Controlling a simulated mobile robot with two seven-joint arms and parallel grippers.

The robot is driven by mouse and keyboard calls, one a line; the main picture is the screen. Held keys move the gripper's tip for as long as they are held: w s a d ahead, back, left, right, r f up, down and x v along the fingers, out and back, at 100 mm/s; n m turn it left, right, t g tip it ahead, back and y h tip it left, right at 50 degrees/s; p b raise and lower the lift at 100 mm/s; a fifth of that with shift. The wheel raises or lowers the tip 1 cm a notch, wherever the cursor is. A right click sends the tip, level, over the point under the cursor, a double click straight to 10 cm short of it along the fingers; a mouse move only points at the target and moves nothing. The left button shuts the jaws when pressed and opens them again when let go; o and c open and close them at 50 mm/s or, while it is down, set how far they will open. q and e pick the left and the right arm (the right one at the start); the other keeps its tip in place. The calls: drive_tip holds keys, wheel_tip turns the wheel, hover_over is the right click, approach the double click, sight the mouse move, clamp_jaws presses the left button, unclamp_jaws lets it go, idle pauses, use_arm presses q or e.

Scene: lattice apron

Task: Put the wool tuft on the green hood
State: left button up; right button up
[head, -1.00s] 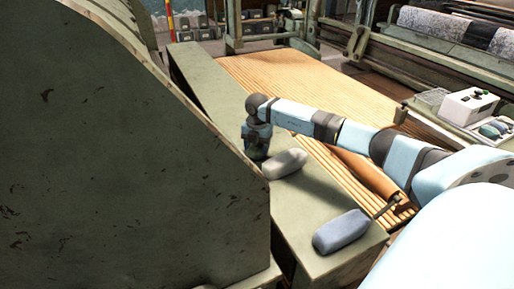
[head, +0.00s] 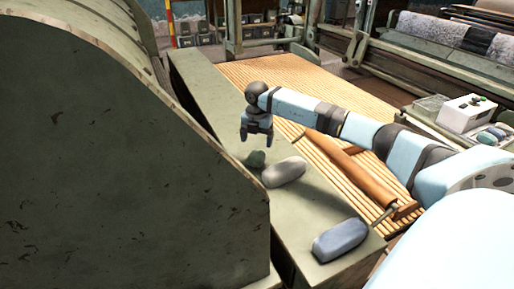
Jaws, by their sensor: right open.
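A small dark green tuft (head: 256,159), which looks like the wool tuft, lies on a long flat green surface (head: 215,110), against or just beside a pale grey rounded block. My right gripper (head: 256,141) is open and empty just above the tuft, its fingers pointing down and apart from it. A large green curved housing (head: 120,150) fills the left of the head view. I cannot tell for certain which of the two green parts is called the hood. My left gripper is not in view.
The pale grey block (head: 285,172) and a blue-grey block (head: 341,240) lie on the flat surface. A slatted wooden apron (head: 290,75) runs beside it, with a brown roller (head: 355,180) on it. A white control box (head: 468,112) stands at right. The far flat surface is clear.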

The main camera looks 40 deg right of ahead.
sight(257, 152)
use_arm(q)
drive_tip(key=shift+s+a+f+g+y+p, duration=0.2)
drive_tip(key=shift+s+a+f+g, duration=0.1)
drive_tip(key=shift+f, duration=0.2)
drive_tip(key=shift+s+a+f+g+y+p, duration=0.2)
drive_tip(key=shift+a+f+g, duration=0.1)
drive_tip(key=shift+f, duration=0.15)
use_arm(e)
wheel_tip(257, 152, up, 5)
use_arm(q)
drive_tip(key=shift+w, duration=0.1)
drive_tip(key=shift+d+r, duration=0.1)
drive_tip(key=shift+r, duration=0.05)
